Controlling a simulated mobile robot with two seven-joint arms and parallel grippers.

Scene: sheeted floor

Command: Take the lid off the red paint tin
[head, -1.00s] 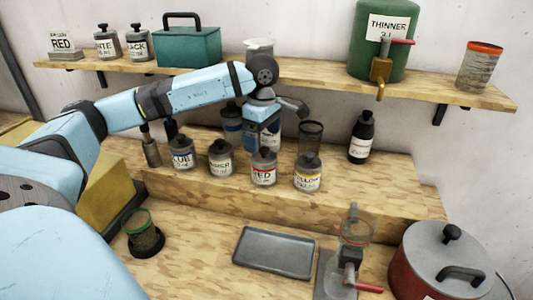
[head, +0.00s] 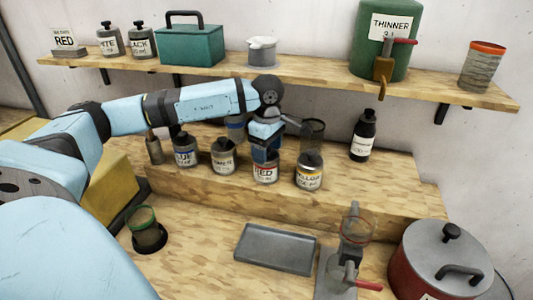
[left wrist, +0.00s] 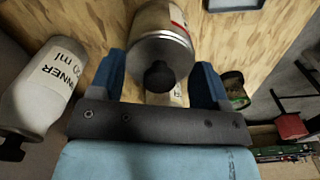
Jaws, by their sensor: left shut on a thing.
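The lid appears still seated on the tin. My right gripper is not in view.
A grey tray (head: 275,249) lies empty on the lower bench, beside a red pot (head: 409,277).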

